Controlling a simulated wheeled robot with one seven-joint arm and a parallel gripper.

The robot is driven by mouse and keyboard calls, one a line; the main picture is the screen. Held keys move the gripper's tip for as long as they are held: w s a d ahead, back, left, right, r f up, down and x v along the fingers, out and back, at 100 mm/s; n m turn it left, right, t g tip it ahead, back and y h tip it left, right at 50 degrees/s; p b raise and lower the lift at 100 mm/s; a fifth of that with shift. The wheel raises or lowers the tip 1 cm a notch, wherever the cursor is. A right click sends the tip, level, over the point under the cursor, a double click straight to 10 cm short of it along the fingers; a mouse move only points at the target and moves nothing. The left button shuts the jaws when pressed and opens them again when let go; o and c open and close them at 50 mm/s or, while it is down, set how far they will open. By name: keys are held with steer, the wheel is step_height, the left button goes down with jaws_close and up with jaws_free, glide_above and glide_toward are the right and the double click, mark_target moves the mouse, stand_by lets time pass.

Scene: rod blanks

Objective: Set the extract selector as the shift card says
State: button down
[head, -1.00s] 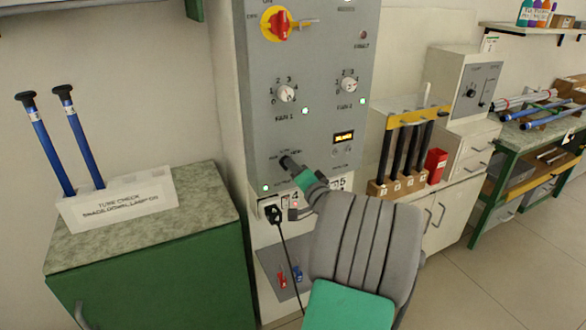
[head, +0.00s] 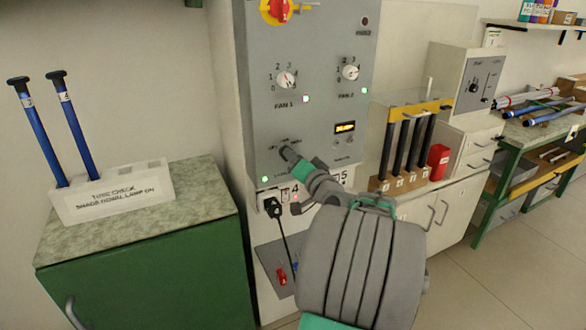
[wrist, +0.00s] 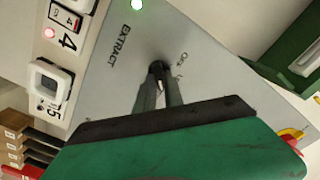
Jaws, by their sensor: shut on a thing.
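The extract selector sits low on the grey control panel (head: 325,115), and my gripper's fingers hide most of it. My gripper (head: 288,153) is shut on its knob. In the wrist view, the fingers (wrist: 158,88) meet at the panel face, beside the printed word EXTRACT (wrist: 126,46). A position mark that seems to read "Off" (wrist: 182,58) shows on the other side; the other marks are hidden or too small to read. The knob's pointer cannot be made out. A small white card (head: 493,38) is at the upper right, its writing unreadable.
Above are the FAN 1 knob (head: 287,80), the FAN 2 knob (head: 350,73), a lit amber display (head: 345,128) and a red-and-yellow switch (head: 279,10). Below are sockets and a black plug (head: 272,207) with a cable. A rack of dark tubes (head: 408,150) stands right.

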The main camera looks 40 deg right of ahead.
steer(key=n+b, duration=0.4)
steer(key=b, duration=0.3)
steer(key=n+b, duration=0.4)
steer(key=b, duration=0.3)
steer(key=shift+a+f+n, duration=0.1)
steer(key=shift+a+n, duration=0.1)
steer(key=shift+n, duration=0.1)
steer(key=shift+b, duration=0.3)
steer(key=c, duration=1.4)
jaws_free()
steer(key=shift+c, duration=0.2)
